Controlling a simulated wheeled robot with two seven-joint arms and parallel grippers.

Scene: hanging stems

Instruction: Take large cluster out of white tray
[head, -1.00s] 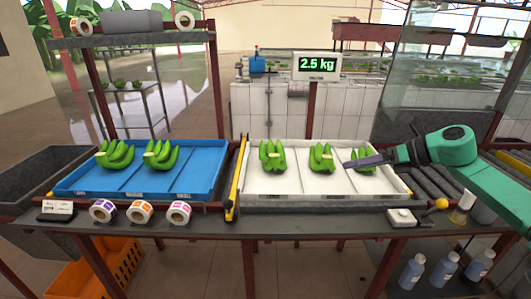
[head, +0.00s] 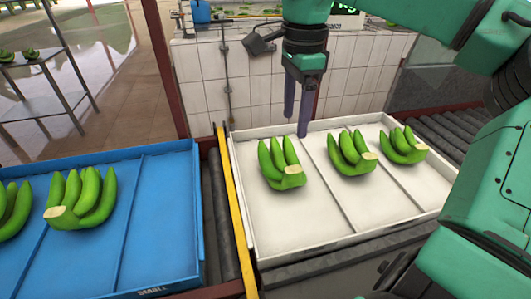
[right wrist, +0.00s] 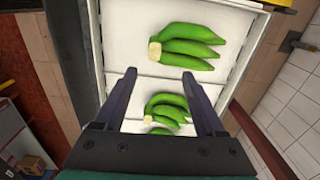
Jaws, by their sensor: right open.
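The white tray (head: 243,195) holds three green banana clusters in separate compartments. The left cluster (head: 281,163) looks the largest; the middle cluster (head: 351,153) and right cluster (head: 403,146) look smaller. My right gripper (head: 296,118) is open and empty, pointing down near the tray's back edge, behind and above the left cluster. In the right wrist view, the large cluster (right wrist: 188,45) lies beyond the fingertips (right wrist: 158,78), not between them. A smaller cluster (right wrist: 166,108) shows between the fingers but lower down, with another partly hidden below it. My left gripper is out of view.
A blue tray (head: 165,220) with two clusters stands at the left. A yellow bar (head: 238,220) and a roller strip separate the trays. A tiled wall (head: 215,75) stands behind, and rollers (head: 450,130) lie at the right. My green right arm covers the right side.

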